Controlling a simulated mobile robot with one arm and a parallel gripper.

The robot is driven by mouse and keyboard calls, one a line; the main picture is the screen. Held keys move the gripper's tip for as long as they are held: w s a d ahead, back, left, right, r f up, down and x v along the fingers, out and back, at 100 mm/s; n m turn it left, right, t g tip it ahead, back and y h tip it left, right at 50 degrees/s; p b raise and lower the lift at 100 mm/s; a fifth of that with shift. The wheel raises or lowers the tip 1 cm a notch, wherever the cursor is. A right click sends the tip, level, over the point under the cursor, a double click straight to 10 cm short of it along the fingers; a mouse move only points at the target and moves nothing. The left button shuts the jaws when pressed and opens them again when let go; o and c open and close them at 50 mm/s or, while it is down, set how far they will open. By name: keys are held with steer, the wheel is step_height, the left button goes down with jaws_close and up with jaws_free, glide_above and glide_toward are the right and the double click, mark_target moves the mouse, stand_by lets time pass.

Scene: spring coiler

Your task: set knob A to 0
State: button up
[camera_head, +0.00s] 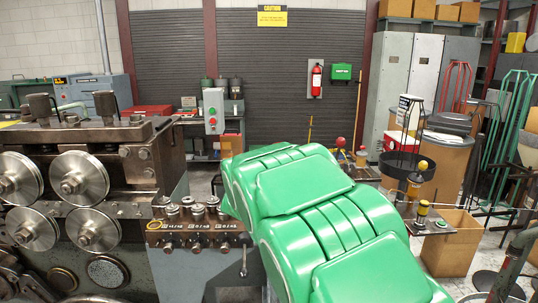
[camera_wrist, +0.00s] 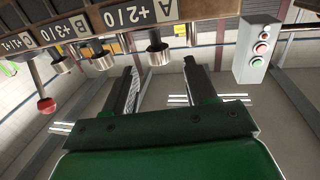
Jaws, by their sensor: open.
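The knob's setting cannot be read. In the head view, the coiler's knob panel (camera_head: 200,239) stands left of my green arm, and my gripper is hidden.
Knobs B (camera_wrist: 104,60) and C (camera_wrist: 63,65) sit in the same row. A red ball-ended lever (camera_wrist: 46,104) is at the left. A grey button box (camera_wrist: 257,50) stands at the right. The coiler's large rollers (camera_head: 80,178) are left of the panel.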

steer(key=shift+w+d+f, duration=0.1)
steer(key=shift+w+d, duration=0.15)
steer(key=shift+w, duration=1)
steer(key=shift+w+d+r, duration=0.1)
steer(key=shift+w+d, duration=0.15)
steer(key=shift+w, duration=1.05)
steer(key=shift+w+d+f, duration=0.1)
steer(key=shift+w+d, duration=0.15)
steer(key=shift+w, duration=1)
steer(key=c, duration=0.9)
steer(key=shift+c, duration=0.2)
steer(key=shift+r+n+y, duration=0.3)
steer(key=shift+n+y, duration=0.1)
steer(key=shift+y, duration=0.2)
steer(key=shift+a+f+n+y, duration=0.1)
steer(key=shift+a+n+y, duration=0.1)
steer(key=shift+n+y, duration=1)
steer(key=shift+a+n+y, duration=0.2)
steer(key=shift+n+y, duration=0.4)
steer(key=shift+y, duration=1.1)
steer(key=shift+f, duration=0.1)
steer(key=o, duration=0.9)
